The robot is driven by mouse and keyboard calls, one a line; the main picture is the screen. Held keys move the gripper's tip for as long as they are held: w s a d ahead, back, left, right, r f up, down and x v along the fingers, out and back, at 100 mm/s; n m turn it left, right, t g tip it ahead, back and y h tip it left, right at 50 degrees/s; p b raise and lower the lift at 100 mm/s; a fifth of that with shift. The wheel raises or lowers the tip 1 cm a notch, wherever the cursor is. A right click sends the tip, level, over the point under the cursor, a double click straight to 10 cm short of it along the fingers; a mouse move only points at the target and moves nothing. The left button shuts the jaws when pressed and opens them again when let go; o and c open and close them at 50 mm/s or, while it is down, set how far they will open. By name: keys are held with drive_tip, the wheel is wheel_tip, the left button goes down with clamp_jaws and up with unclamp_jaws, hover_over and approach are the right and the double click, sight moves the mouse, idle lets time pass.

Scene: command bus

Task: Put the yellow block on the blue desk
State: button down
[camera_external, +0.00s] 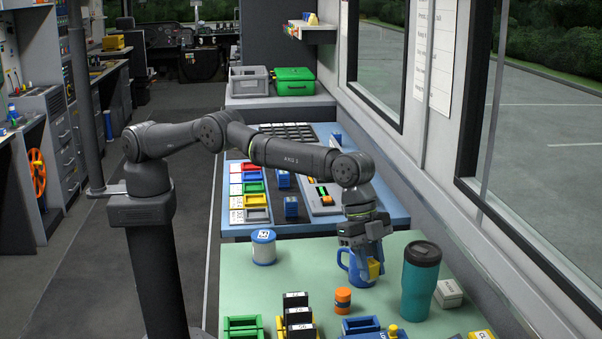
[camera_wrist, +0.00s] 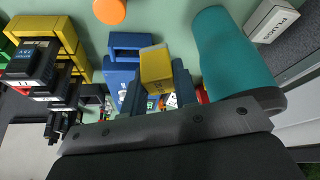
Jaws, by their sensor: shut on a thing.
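The yellow block (camera_external: 375,269) is held between the fingers of my gripper (camera_external: 373,258), which is shut on it. The blue desk (camera_external: 394,208) lies behind the green table, bearing rows of coloured trays and panels.
A teal tumbler (camera_external: 421,282) stands right of the mug, close to my gripper. Windows and a wall line the right side.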

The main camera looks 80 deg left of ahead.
sight(366, 314)
wheel_tip(366, 314, down, 10)
drive_tip(key=shift+r, duration=0.2)
idle(0.3)
drive_tip(key=c, duration=1.1)
unclamp_jaws()
drive_tip(key=shift+f, duration=0.1)
drive_tip(key=shift+s+a+r, duration=0.1)
drive_tip(key=shift+r, duration=0.5)
drive_tip(key=v, duration=1)
drive_tip(key=shift+a+r, duration=0.1)
drive_tip(key=shift+r, duration=0.15)
drive_tip(key=shift+o, duration=0.3)
drive_tip(key=shift+s+a+r, duration=0.1)
drive_tip(key=shift+r, duration=0.15)
